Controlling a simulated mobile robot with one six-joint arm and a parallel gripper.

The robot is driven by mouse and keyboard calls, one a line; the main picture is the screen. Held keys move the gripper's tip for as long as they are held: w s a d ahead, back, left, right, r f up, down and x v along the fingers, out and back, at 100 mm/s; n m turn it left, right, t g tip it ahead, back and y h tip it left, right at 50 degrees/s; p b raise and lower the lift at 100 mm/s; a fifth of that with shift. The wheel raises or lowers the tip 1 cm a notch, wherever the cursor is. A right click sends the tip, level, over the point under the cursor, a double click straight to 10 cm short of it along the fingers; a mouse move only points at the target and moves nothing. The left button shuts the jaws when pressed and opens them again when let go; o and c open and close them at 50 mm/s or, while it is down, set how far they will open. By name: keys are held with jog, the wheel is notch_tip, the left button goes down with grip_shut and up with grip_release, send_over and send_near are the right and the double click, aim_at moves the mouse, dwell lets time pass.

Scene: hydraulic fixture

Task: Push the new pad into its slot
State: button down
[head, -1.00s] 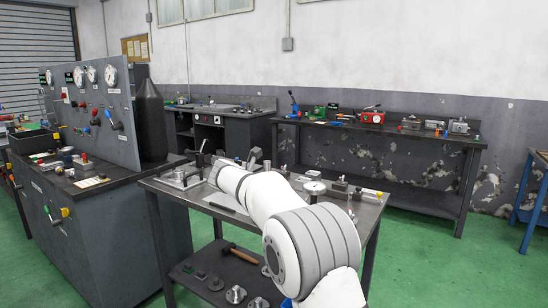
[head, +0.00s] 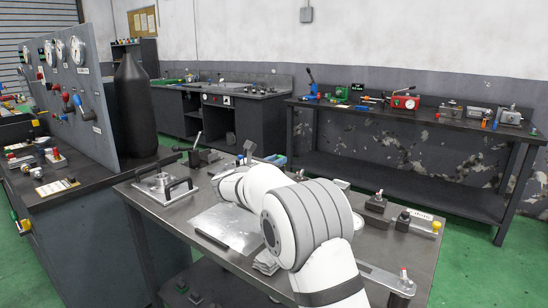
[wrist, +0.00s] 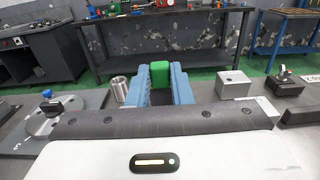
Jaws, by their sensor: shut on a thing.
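In the wrist view, my gripper (wrist: 159,86) has two blue fingers closed on a green block (wrist: 159,70), which I take to be the new pad. The block sits between the fingertips, and its lower part is hidden by them. In the head view my white arm reaches over the dark metal table (head: 150,222) and hides most of the gripper. A small blue part beyond the arm seems to be a finger (head: 276,160). I cannot make out the pad's slot in either view.
In the wrist view, a silver cylinder (wrist: 118,89) stands left of the fingers and a metal block (wrist: 233,85) right. A round disc with a black knob (wrist: 44,122) lies further left. A handled fixture (head: 164,187) occupies the table's left end. A back bench (head: 400,112) stands beyond.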

jog(key=shift+s+f+b, duration=0.1)
jog(key=shift+f+b, duration=1.1)
jog(key=shift+f, duration=1.1)
jog(key=shift+f+b, duration=1)
jog(key=shift+f, duration=0.8)
jog(key=shift+f, duration=0.5)
jog(key=c, duration=1.2)
grip_release()
jog(key=shift+s+f, duration=0.1)
jog(key=shift+f, duration=0.05)
jog(key=v, duration=0.6)
jog(key=shift+s+a+r+p, duration=0.3)
jog(key=shift+r+p, duration=0.05)
jog(key=shift+s+a+r, duration=0.15)
jog(key=shift+s+a, duration=0.15)
jog(key=shift+s, duration=0.15)
